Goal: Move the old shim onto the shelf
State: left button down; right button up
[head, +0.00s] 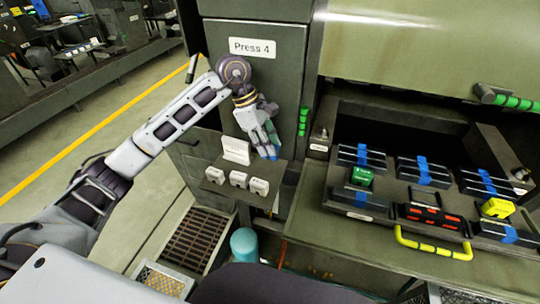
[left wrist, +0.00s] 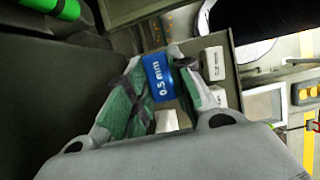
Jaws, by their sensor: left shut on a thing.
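My left gripper (head: 270,148) is at the small shelf (head: 285,178) beneath the "Press 4" sign, fingers pointing down. It is shut on a blue shim (left wrist: 158,78) marked "0.5 mm", which sits between the green-padded fingers in the left wrist view. In the head view the blue shim (head: 271,132) is partly hidden by the fingers. I cannot tell whether it touches the shelf. My right gripper is not in view.
Several white labelled blocks (head: 238,179) stand along the shelf's front, with a white card (head: 236,151) behind. Right of it, the press bench holds dark blocks with blue bands (head: 424,171), a green block (head: 362,176) and a yellow handle (head: 433,246).

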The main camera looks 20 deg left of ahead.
pick_arm(q)
jog(key=shift+w+f+p, duration=0.2)
jog(key=shift+w+f, duration=0.15)
jog(key=shift+f, duration=0.4)
jog(key=shift+w+f+p, duration=0.15)
jog(key=shift+w+f, duration=0.15)
jog(key=shift+f, duration=0.5)
